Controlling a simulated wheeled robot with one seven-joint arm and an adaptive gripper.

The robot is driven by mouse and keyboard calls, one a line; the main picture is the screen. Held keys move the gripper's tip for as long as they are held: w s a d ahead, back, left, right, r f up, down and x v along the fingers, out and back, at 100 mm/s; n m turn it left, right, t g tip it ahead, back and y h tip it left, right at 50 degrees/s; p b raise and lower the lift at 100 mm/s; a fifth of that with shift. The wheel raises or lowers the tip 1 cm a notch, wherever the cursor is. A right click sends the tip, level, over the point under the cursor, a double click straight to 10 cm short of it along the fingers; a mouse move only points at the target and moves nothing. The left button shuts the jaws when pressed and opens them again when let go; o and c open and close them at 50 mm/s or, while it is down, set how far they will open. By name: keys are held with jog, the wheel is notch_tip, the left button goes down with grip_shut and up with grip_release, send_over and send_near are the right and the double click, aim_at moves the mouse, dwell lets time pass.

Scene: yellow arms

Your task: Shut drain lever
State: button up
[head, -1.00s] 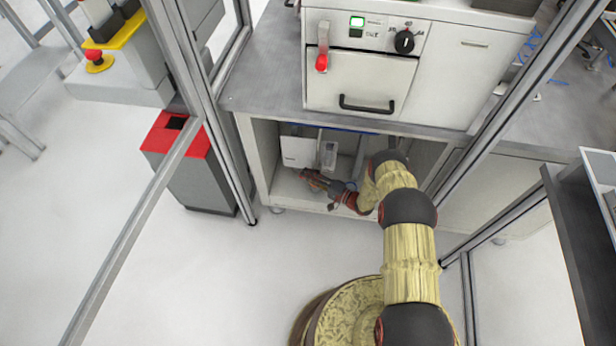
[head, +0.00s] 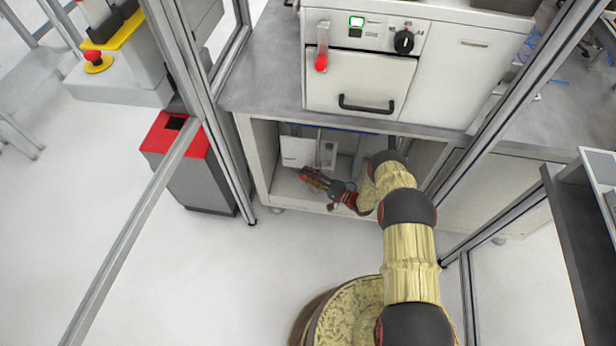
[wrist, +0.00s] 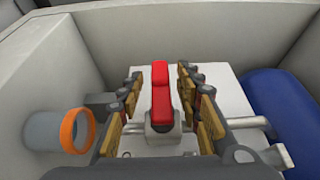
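The drain lever (wrist: 160,92) is a red handle on a grey valve body (wrist: 162,135) in the wrist view. It points away from the camera, over a white box (wrist: 218,85). My gripper (wrist: 160,95) is open, with one finger on each side of the lever. Gaps show between both fingers and the red handle. In the head view my gripper (head: 312,179) is low inside the open cabinet under the bench, in front of the white box (head: 297,151). The lever cannot be made out there.
Cabinet walls (wrist: 60,65) close in around the gripper. A grey cup with an orange rim (wrist: 78,130) is at left, a blue rounded object (wrist: 275,105) at right. A metal pipe (wrist: 245,122) runs across. The machine (head: 375,75) stands on the bench above.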

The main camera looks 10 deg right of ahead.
jog(key=v, duration=1.2)
jog(key=shift+s, duration=0.1)
